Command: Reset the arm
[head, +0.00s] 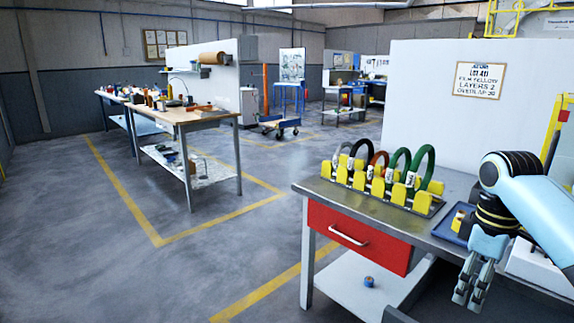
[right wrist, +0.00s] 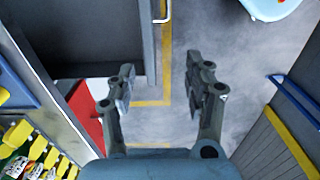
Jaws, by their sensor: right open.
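My right gripper (head: 469,297) hangs at the right of the head view, fingers pointing down, in front of the near workbench (head: 455,235). In the right wrist view my right gripper (right wrist: 160,88) has its two fingers spread apart with nothing between them, over grey floor. My left gripper is not in view. Several coils (head: 419,166) in white, black, red-brown and green stand upright in a rack with yellow dividers (head: 399,194) on the bench, left of my right arm. Part of the yellow-divided rack (right wrist: 18,133) also shows at the lower left of the right wrist view.
A red drawer (head: 358,240) sits under the bench top, above a lower shelf (head: 345,290) with a small blue roll (head: 368,281). A blue tray (head: 447,228) lies close to my right arm. A white panel with a sign (head: 479,80) stands behind. Open floor lies left.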

